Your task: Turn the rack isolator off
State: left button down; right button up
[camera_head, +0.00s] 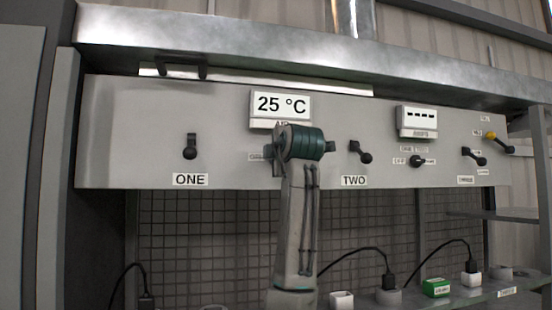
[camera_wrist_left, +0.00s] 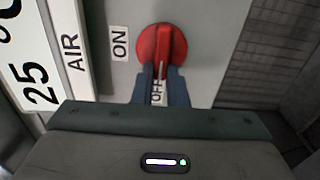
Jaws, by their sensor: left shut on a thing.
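A red round rotary switch (camera_wrist_left: 162,43) with a raised grip bar is on the grey panel in the left wrist view. An ON label (camera_wrist_left: 119,43) lies to its left and an OFF label (camera_wrist_left: 157,92) below it, partly between my fingers. The bar runs up and down in that view, in line with OFF. My left gripper (camera_wrist_left: 161,72) is shut on the bar. In the head view my left gripper (camera_head: 304,143) is at the panel below the 25 °C display (camera_head: 281,105) and hides the switch. My right gripper is not in view.
Black toggle levers stand out beside the ONE (camera_head: 190,152) and TWO (camera_head: 361,152) labels. More switches (camera_head: 474,156) and a yellow-tipped lever (camera_head: 491,136) are at the right. A metal beam (camera_head: 240,45) runs above the panel. Below are plugs, cables and a green block (camera_head: 435,288).

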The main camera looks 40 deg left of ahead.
pick_arm(q)
jog(key=shift+f, duration=0.3)
jog(key=c, duration=1.7)
grip_release()
jog(key=shift+o, duration=1.3)
jog(key=shift+s+r, duration=0.2)
